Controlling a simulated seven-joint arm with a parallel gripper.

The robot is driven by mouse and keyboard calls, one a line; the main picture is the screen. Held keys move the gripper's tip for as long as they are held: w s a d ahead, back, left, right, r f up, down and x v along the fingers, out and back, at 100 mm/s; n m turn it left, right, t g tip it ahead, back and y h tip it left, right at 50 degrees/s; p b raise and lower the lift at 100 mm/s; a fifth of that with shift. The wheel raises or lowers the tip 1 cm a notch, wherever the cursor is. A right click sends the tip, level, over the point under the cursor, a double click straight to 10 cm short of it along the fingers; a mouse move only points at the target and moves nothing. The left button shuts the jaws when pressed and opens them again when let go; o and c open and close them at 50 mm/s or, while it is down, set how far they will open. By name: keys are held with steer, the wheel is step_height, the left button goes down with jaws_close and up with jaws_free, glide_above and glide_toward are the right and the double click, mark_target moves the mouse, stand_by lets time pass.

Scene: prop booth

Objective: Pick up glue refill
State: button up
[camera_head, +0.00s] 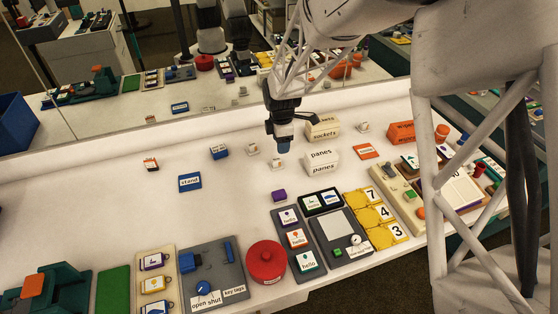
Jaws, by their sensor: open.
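My gripper (283,146) hangs above the white table, pointing down, left of the "panes" box. It looks empty, and its fingertips are small and dark here. I cannot read "glue refill" on anything. Several small unlabelled pieces lie near my gripper: a white piece (253,149) to its left, another white piece (277,164) just below it in the picture, and a white piece (363,127) to its right. A purple block (279,196) lies nearer the front. I cannot tell which of these, if any, is the glue refill.
Cream boxes marked "panes" (322,169) and "sockets" (324,134) stand right of my gripper. Blue blocks (190,181) (219,152) lie left. A red round pot (266,262) and several trays line the front.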

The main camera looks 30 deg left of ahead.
mark_target(276, 159)
steer(key=shift+s+a+f+n, duration=0.2)
steer(key=shift+a+f+n, duration=0.2)
steer(key=shift+a+f, duration=0.55)
steer(key=shift+a+r, duration=0.1)
steer(key=shift+f, duration=1.3)
steer(key=shift+w+f, duration=0.2)
steer(key=shift+f, duration=2.4)
jaws_close()
